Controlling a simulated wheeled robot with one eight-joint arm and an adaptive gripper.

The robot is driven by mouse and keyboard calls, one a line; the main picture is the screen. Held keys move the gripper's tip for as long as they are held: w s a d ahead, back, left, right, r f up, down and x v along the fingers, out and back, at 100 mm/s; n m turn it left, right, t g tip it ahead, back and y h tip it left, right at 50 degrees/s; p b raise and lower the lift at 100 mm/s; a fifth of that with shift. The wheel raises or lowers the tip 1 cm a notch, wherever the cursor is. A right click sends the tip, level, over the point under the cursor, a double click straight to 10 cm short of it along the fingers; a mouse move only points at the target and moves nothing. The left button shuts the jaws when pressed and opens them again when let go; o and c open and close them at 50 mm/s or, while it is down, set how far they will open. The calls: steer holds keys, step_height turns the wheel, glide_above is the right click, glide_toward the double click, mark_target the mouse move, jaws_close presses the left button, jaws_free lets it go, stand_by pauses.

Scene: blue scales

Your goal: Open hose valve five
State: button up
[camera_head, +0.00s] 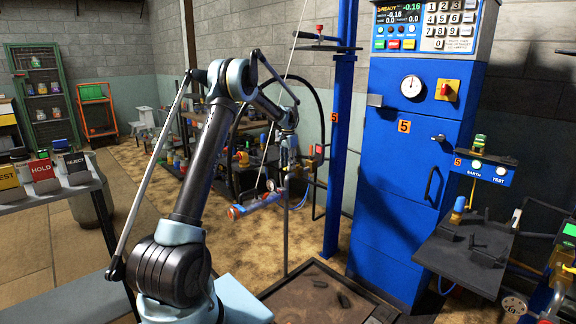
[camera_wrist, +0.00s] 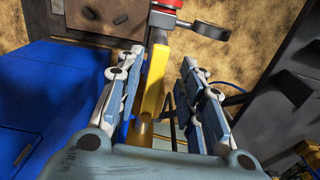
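In the wrist view my gripper (camera_wrist: 163,95) has its two fingers spread apart. A yellow bar, perhaps a valve handle (camera_wrist: 154,78), runs between them, closer to the left finger; I cannot tell whether they touch. Beyond it are a red-topped grey fitting (camera_wrist: 168,12) and a dark ring-ended part (camera_wrist: 210,32). In the head view my gripper (camera_head: 286,158) is small, above an orange and blue hose fitting with a gauge (camera_head: 258,204). Which part is hose valve five is not clear. The blue scales cabinet (camera_head: 400,220) carries an orange number 5 plate (camera_head: 404,126).
A blue post (camera_head: 338,150) stands left of the cabinet, right of my arm. A dirty floor platform (camera_head: 310,290) lies in front. A dark side table (camera_head: 465,255) is at right. A sign stand (camera_head: 45,195) is at left. Open floor (camera_head: 120,170) lies behind my arm.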

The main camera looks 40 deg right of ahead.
step_height(320, 180, up, 12)
stand_by(0.6)
stand_by(0.5)
